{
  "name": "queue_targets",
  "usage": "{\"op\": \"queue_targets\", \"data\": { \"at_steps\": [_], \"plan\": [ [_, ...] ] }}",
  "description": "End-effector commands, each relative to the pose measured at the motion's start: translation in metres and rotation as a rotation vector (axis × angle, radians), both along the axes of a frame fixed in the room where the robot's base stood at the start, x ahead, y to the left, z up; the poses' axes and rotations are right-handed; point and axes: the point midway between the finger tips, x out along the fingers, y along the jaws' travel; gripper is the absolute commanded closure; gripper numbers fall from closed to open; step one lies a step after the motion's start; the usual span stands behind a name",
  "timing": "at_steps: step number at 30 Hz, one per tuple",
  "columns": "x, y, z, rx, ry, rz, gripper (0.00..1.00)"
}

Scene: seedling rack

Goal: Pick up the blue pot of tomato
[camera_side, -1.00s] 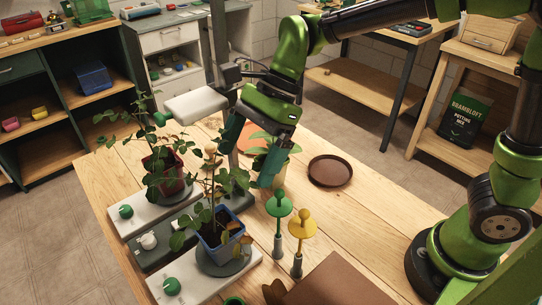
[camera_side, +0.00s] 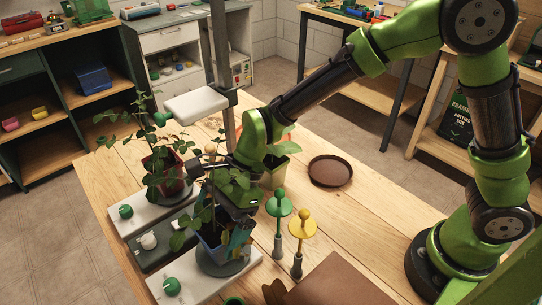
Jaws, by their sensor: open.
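The blue pot (camera_side: 211,250) holds a leafy tomato plant and stands upright on a round grey pad at the front of the bench's left part. My gripper (camera_side: 224,228) is open and pointing down at this pot. One teal finger shows at the pot's right side, overlapping it in the picture. The other finger is mostly hidden by leaves and the hand. I cannot tell whether the fingers touch the pot. The hand covers part of the plant.
A dark red pot (camera_side: 168,185) with a leafy plant stands behind on another pad. A pale pot (camera_side: 275,176) with a plant is right of the hand. Green (camera_side: 278,205) and yellow (camera_side: 304,217) knobbed stakes stand close by on the right. A brown saucer (camera_side: 330,171) lies farther right.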

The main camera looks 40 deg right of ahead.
Motion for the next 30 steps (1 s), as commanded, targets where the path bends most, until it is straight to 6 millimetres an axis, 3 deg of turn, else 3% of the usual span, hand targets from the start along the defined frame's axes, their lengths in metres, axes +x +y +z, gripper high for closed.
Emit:
{"op": "queue_targets", "data": {
  "at_steps": [4,12,22,30],
  "plan": [
    [0.0002,0.0087,-0.0137,0.000,0.001,0.000,0.00],
    [0.0003,0.0101,-0.0152,0.000,-0.001,-0.001,0.02],
    [0.0004,0.0098,-0.0150,0.000,-0.001,-0.001,0.52],
    [0.0007,0.0101,-0.0132,0.002,-0.002,0.000,0.53]
  ]
}}
